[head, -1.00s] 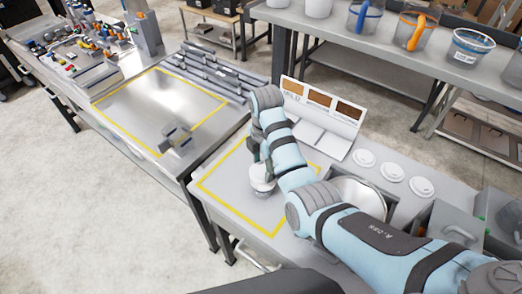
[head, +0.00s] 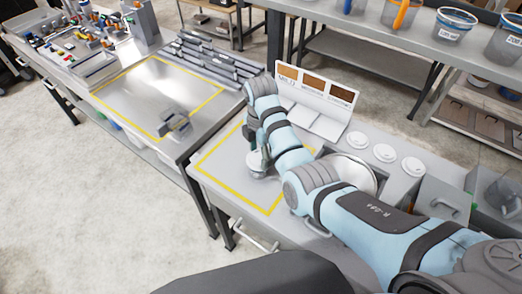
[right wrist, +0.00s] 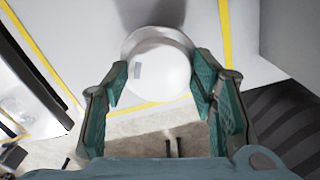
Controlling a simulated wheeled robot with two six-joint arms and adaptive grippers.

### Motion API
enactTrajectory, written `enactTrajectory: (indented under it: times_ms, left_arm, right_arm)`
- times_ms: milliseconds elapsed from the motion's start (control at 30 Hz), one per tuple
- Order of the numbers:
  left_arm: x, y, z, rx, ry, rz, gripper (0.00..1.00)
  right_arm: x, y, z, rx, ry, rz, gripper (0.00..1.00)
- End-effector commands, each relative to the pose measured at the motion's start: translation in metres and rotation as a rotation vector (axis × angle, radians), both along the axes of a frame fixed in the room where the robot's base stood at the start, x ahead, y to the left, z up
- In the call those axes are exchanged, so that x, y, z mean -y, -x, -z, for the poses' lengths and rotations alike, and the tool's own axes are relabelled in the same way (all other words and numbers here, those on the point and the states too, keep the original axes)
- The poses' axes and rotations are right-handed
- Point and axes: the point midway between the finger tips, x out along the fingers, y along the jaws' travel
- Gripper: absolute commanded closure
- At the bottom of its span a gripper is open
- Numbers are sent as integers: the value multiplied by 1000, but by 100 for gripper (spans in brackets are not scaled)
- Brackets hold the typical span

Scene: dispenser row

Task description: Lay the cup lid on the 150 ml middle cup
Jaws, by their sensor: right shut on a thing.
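My right gripper (head: 257,156) is low over the yellow-outlined area of the near counter. In the right wrist view its green-padded fingers (right wrist: 160,76) are closed on opposite sides of a round white lid (right wrist: 158,72). The lid also shows as a small white disc (head: 256,167) under the gripper in the head view. A paler round rim (right wrist: 158,33) shows just past the lid, and I cannot tell whether it is the cup's. The arm and lid hide most of what is beneath, so contact with a cup is unclear. My left gripper is not in view.
Three white round discs (head: 385,153) lie in a row on the counter, beside a round metal bowl (head: 352,171). A sloped panel with brown swatches (head: 313,88) stands behind. Banded cups (head: 455,24) stand on the back shelf. A grey bracket (head: 174,121) lies on the left table.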

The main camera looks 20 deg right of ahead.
Motion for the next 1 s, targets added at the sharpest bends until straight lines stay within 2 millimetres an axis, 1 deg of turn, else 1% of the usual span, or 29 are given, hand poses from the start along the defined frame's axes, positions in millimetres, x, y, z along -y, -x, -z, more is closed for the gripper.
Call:
enactTrajectory:
  times_ms: [200,467,1000]
  left_arm:
    - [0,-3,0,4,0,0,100]
    - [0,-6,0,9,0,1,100]
    - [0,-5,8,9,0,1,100]
  right_arm:
    - [-2,4,-2,1,0,1,59]
    - [-2,4,-2,0,0,0,59]
    - [-1,-3,9,1,-1,0,59]
